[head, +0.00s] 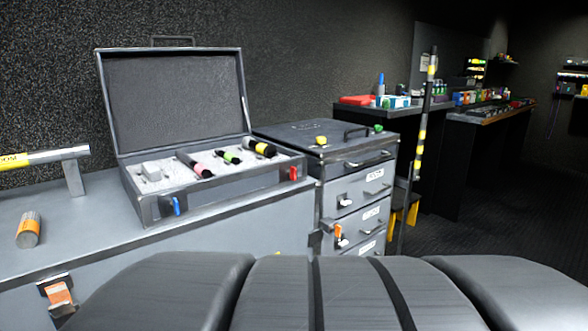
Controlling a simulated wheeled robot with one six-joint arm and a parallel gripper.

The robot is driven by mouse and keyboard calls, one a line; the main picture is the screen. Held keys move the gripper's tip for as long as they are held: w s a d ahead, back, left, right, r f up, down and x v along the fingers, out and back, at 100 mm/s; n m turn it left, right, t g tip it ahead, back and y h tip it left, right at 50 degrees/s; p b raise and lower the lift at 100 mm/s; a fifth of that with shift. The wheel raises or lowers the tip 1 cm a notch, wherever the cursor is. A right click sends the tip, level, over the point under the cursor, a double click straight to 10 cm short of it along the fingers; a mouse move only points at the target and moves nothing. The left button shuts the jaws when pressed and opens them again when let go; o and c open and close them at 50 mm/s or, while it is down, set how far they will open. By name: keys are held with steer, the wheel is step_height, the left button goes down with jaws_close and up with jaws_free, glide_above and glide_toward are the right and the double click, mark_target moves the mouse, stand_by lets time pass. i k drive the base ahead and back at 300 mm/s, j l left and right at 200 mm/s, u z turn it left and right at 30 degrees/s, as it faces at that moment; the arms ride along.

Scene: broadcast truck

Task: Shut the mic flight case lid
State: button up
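The mic flight case (240,183) is grey and sits on top of a low grey cabinet. Its lid (178,98) stands open, tilted slightly back near the dark wall, with a handle at its top edge. Inside the case, several microphones with pink, green and yellow bands lie in pale foam beside a small light block. A blue latch (176,206) and a red latch (293,173) are on the front. My gripper does not show in the head view.
The grey cabinet (270,223) also bears an orange cylinder (29,230) and a yellow-and-grey tube on a stand at left. A drawer unit (358,210) stands close right of the case. A striped pole (421,135) rises beyond it. Dark floor is open at far right.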

mark_target(156, 99)
steer(key=u, duration=0.7)
